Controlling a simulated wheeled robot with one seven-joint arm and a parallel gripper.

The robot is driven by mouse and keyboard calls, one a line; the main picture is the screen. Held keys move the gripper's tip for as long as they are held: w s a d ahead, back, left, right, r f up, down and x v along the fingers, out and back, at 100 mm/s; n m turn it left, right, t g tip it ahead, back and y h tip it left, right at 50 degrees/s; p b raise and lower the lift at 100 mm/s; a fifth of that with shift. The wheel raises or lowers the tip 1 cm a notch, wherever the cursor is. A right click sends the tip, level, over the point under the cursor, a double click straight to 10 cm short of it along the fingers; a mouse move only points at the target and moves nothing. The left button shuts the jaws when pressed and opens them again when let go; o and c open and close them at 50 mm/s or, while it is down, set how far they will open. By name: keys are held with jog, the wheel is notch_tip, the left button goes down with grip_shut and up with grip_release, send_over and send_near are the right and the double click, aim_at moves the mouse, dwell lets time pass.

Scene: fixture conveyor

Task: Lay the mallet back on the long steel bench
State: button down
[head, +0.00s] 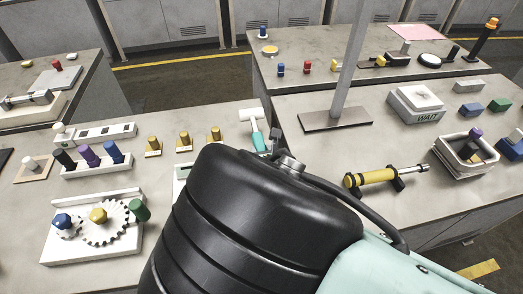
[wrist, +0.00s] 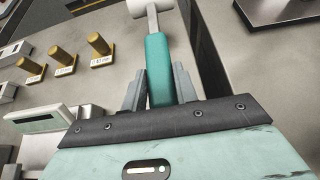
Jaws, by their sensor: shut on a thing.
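The mallet has a white head (head: 251,114) and a teal handle (head: 257,140). In the wrist view its handle (wrist: 159,62) stands between the two grey fingers of my gripper (wrist: 159,85), which are shut on it. The white head (wrist: 148,6) points away from my gripper and is cut by the top edge. In the head view the mallet shows just beyond my black arm, near the right edge of the left grey steel bench top (head: 205,118). I cannot tell how high it is above the surface. My arm hides most of the gripper in the head view.
Several brass pegs (head: 184,142) stand left of the mallet. A small display box (wrist: 38,120) is near my gripper's left. Right of a narrow gap, another bench holds a post on a plate (head: 335,119), a yellow cylinder tool (head: 370,178) and a white bin (head: 461,170).

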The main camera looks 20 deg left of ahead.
jog(key=shift+f+b, duration=1.3)
jog(key=shift+f, duration=0.1)
jog(key=shift+f, duration=0.15)
jog(key=shift+f+b, duration=0.4)
jog(key=shift+b, duration=0.1)
jog(key=c, duration=1)
grip_release()
